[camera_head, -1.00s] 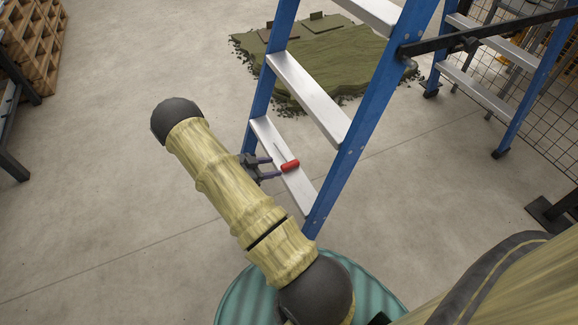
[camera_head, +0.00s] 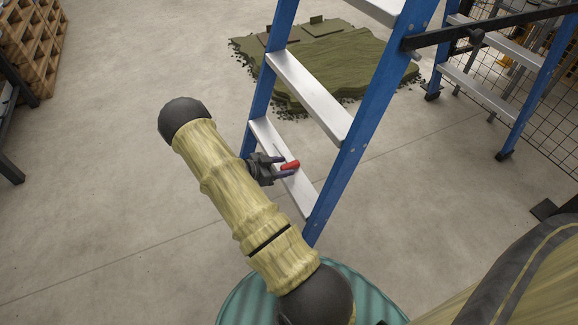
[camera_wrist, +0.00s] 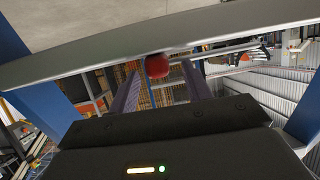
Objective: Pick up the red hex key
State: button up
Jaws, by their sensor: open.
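The red hex key (camera_head: 291,165) lies on the lowest visible step (camera_head: 265,132) of the blue stepladder; its red handle shows, with a thin shaft pointing up and left. My gripper (camera_head: 284,167) is open at the left edge of that step, its fingertips beside the handle. In the wrist view, the red handle (camera_wrist: 157,66) shows end-on between the two spread fingers, nearer the left one. Whether either finger touches it I cannot tell. My arm hides part of the floor left of the step.
The blue ladder rail (camera_head: 355,130) rises just right of the step, and another step (camera_head: 310,97) is above. A green turf slab (camera_head: 335,65) lies on the floor behind. Wooden pallets (camera_head: 30,45) stand at the far left.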

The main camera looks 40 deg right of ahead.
jog(key=shift+c, duration=0.2)
grip_shut()
notch_tip(320, 180, up, 10)
jog(key=p, duration=0.5)
jog(key=shift+p, duration=0.4)
